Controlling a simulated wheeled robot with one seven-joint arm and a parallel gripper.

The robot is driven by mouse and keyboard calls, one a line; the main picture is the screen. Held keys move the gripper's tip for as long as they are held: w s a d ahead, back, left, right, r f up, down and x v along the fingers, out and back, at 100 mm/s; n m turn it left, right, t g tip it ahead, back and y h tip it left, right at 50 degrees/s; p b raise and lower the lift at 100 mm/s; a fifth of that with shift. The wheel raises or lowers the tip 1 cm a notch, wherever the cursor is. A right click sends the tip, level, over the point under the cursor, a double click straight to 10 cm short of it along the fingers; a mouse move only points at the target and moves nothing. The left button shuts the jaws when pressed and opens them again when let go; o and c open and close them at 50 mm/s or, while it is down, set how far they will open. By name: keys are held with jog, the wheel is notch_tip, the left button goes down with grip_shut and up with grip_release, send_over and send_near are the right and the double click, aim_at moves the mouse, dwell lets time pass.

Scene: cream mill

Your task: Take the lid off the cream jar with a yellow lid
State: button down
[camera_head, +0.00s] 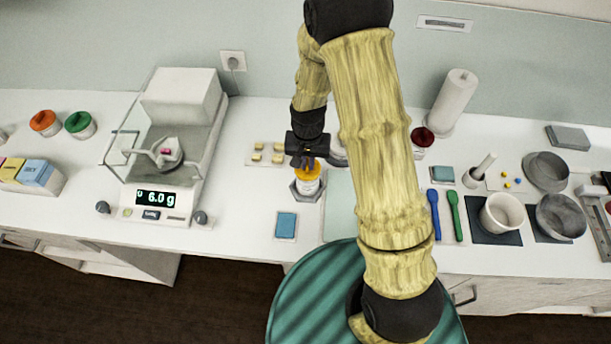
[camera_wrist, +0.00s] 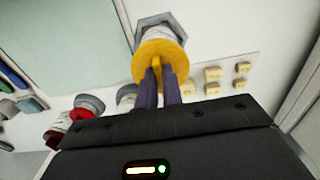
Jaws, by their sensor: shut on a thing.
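The cream jar (camera_head: 308,186) is a white jar standing upright in a grey hexagonal holder (camera_head: 296,194) on the white counter. Its yellow lid (camera_head: 301,172) sits on top of the jar. In the wrist view, the yellow lid (camera_wrist: 149,64) is a disc with a raised grip, and the jar (camera_wrist: 158,31) shows behind it in the grey holder (camera_wrist: 145,19). My gripper (camera_head: 309,162) comes down from above and is shut on the lid's raised grip; its dark fingers (camera_wrist: 160,76) pinch it. I cannot tell whether the lid is loose on the jar.
A scale (camera_head: 155,204) reading 6.0 g stands to the left. A blue pad (camera_head: 286,226) lies in front of the jar. Small cream-coloured blocks (camera_head: 257,157) sit behind left. A dark-red-lidded jar (camera_head: 421,139), spoons (camera_head: 434,215) and a white cup (camera_head: 501,214) are to the right.

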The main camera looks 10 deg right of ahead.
jog(key=shift+r, duration=0.1)
jog(key=shift+r+p, duration=1.15)
jog(key=shift+r, duration=0.25)
